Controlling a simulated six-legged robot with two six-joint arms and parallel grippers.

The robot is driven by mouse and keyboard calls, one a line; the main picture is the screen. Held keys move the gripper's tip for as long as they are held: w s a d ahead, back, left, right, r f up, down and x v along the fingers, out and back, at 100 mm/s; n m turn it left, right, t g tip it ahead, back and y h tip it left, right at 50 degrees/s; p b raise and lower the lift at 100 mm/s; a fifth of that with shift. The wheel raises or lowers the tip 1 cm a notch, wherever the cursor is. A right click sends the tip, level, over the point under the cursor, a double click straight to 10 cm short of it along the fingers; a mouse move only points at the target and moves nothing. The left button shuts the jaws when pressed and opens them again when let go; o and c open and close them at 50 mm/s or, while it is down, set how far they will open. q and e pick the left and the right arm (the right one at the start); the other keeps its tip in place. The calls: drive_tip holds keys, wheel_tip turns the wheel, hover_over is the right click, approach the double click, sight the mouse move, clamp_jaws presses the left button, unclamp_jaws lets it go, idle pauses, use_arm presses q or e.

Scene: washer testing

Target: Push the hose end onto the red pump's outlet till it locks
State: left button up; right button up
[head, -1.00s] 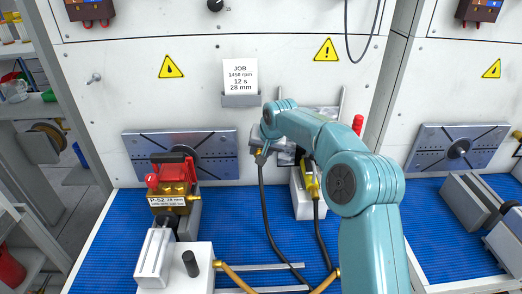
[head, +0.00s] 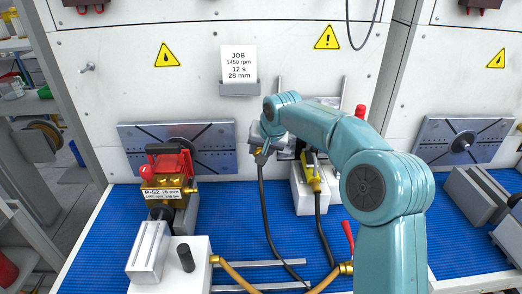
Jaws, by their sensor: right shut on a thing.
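The red pump (head: 172,163) stands at the left of the blue mat, with a brass body and a "P-52 28 mm" label. My left gripper is out of view.
A yellow and black tool (head: 312,168) rests in a white holder (head: 307,201) right of the hose. A white block with a black knob (head: 186,258) stands in front of the pump. A red-handled valve (head: 348,238) is near my right arm. Blue mat (head: 233,225) is clear between pump and hose.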

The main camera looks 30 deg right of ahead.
drive_tip(key=shift+s+a, duration=0.2)
drive_tip(key=shift+s, duration=0.05)
